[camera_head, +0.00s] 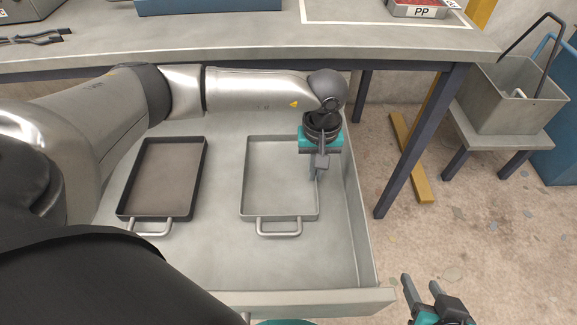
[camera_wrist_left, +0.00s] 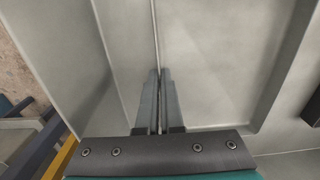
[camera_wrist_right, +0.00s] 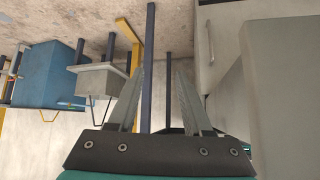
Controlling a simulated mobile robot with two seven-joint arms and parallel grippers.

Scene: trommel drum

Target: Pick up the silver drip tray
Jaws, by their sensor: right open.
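The silver drip tray (camera_head: 280,180) lies in the open drawer (camera_head: 215,270), its handle facing the drawer front. My left gripper (camera_head: 315,178) reaches down at the tray's right side wall. In the left wrist view its fingers (camera_wrist_left: 161,72) are close together, with the thin rim of the silver tray (camera_wrist_left: 215,70) running between them. The tray appears to rest on the drawer floor. My right gripper (camera_head: 422,282) is open and empty, outside the drawer at lower right; its spread fingers also show in the right wrist view (camera_wrist_right: 156,72).
A dark tray (camera_head: 165,178) lies to the left in the same drawer. The workbench (camera_head: 250,45) overhangs the drawer's back. The drawer's right wall (camera_head: 360,220) is close to my left gripper.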

